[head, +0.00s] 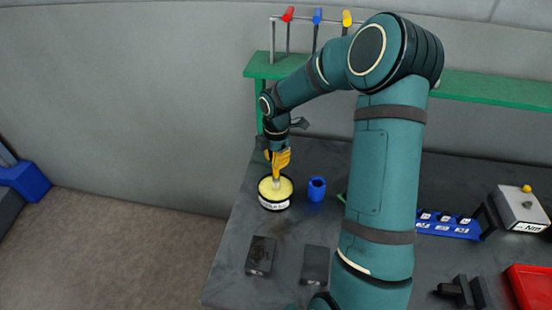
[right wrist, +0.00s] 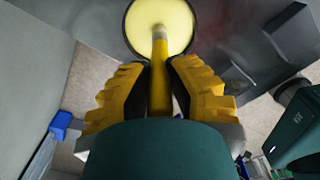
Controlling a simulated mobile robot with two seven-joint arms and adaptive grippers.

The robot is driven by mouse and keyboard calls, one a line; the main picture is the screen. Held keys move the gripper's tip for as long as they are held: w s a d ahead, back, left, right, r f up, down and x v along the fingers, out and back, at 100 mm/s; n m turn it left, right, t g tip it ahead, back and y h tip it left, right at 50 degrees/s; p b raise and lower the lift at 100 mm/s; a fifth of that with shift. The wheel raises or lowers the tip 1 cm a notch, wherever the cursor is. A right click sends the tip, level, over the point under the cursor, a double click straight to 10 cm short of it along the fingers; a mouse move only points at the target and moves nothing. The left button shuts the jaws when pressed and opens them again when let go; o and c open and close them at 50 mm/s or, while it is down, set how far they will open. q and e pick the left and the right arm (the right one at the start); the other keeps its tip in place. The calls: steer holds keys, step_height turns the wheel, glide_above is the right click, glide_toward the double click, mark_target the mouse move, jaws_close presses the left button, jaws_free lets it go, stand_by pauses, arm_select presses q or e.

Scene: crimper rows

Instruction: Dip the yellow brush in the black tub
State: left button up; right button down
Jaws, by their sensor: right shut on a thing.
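The black tub (head: 264,201) stands near the left edge of the dark table. It has a white label and pale yellow contents; its round rim also shows in the right wrist view (right wrist: 127,40). My right gripper (head: 279,163) is just above the tub and points down. It is shut on the yellow brush (right wrist: 159,80), whose handle runs between the yellow fingers. The brush's lower end (head: 276,183) is at the pale yellow contents, inside the rim as seen. The tip is hard to make out, so I cannot tell how deep it is. My left gripper is not in view.
A blue cup (head: 316,189) stands close right of the tub. Two dark blocks (head: 261,256) (head: 315,265) lie in front. A green shelf (head: 480,88) with a rack of red, blue and yellow-topped tools (head: 317,16) is behind. A red tray (head: 530,285) is at right.

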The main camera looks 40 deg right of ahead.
steer(key=shift+r+p, duration=2.85)
steer(key=shift+r, duration=0.6)
